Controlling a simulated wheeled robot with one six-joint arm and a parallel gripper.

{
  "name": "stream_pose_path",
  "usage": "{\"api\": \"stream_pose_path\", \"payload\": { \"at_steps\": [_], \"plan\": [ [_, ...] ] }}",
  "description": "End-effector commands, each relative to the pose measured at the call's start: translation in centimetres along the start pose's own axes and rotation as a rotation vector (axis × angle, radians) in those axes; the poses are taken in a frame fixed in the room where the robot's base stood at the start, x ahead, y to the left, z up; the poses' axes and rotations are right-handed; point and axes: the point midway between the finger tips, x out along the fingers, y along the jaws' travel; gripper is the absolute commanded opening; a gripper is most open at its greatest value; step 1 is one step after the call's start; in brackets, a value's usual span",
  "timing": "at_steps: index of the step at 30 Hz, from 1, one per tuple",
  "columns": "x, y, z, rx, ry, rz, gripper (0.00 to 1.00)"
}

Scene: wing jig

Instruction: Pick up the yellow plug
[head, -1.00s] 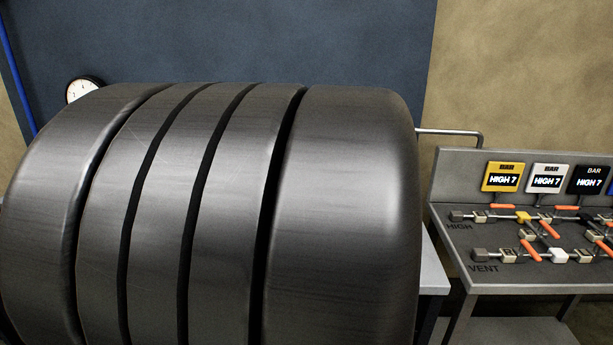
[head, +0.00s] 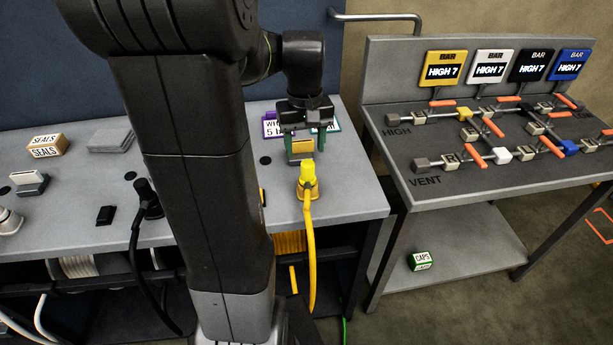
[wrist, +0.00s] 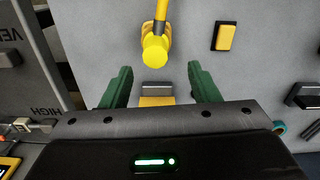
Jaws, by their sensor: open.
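The yellow plug (head: 308,178) stands on the grey bench, with a yellow hose running from it over the front edge. In the wrist view the plug (wrist: 155,48) is ahead of the fingertips, near the line midway between them. My gripper (head: 303,146) is above the bench, just behind the plug in the head view. Its green fingers are open and apart from the plug. In the wrist view, my gripper (wrist: 160,80) has a yellow and grey block (wrist: 156,96) showing between the fingers. I cannot tell its distance from them.
A black plug (head: 148,198) with a black hose stands left of my arm. A seals box (head: 46,146) is farther left. Purple- and teal-edged signs stand behind my gripper. A valve panel (head: 480,200) is at right, with a caps box (head: 421,261) on its lower shelf.

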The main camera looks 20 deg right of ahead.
Motion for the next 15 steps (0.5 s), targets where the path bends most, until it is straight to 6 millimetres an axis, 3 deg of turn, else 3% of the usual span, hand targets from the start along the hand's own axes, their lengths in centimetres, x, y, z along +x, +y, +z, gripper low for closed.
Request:
{"api": "stream_pose_path", "payload": {
  "at_steps": [3,10,15],
  "plan": [
    [1.9,0.0,0.0,0.000,-0.003,-0.001,0.55],
    [3.4,0.1,0.1,0.000,-0.003,-0.001,0.55],
    [5.7,0.6,0.1,0.001,-0.004,-0.001,0.55]
  ]
}}
